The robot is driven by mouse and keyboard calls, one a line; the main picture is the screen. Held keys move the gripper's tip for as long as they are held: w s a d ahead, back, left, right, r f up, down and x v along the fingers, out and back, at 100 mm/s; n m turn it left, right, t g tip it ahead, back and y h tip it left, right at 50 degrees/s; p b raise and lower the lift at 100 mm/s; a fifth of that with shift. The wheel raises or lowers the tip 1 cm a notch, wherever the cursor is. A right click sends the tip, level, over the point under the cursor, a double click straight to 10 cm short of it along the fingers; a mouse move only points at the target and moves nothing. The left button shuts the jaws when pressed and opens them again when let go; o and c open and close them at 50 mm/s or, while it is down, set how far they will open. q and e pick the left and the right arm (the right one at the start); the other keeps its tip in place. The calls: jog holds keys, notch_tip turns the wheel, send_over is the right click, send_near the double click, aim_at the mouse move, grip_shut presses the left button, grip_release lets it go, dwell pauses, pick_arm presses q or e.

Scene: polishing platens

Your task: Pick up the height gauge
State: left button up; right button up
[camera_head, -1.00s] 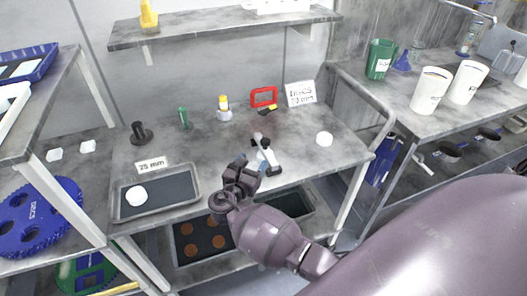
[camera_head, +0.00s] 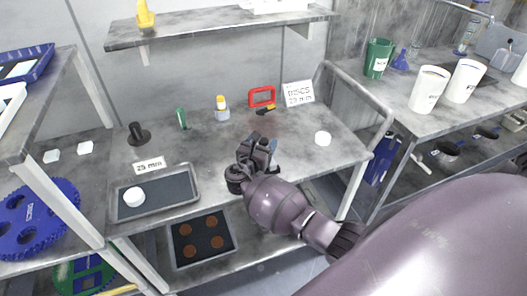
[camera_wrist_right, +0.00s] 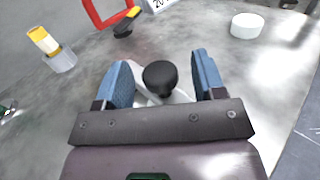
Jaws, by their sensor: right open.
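What looks like the height gauge, a pale piece with a round black knob (camera_wrist_right: 160,78), stands on the grey bench between my right gripper's fingers in the right wrist view. My right gripper (camera_wrist_right: 163,70) is open, with one blue-padded finger on each side of the knob. I cannot tell whether either pad touches it. In the head view my right gripper (camera_head: 258,148) is over the front middle of the bench and hides most of the piece. My left gripper is not in view.
A yellow-capped bottle (camera_head: 222,108), a red frame (camera_head: 262,96) and a white sign (camera_head: 298,93) stand behind the gripper. A white disc (camera_head: 322,138) lies to the right. A tray (camera_head: 184,190) with a white disc is at front left. A black stand (camera_head: 139,133) stands farther back.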

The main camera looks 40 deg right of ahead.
grip_shut()
jog(key=shift+r, duration=0.1)
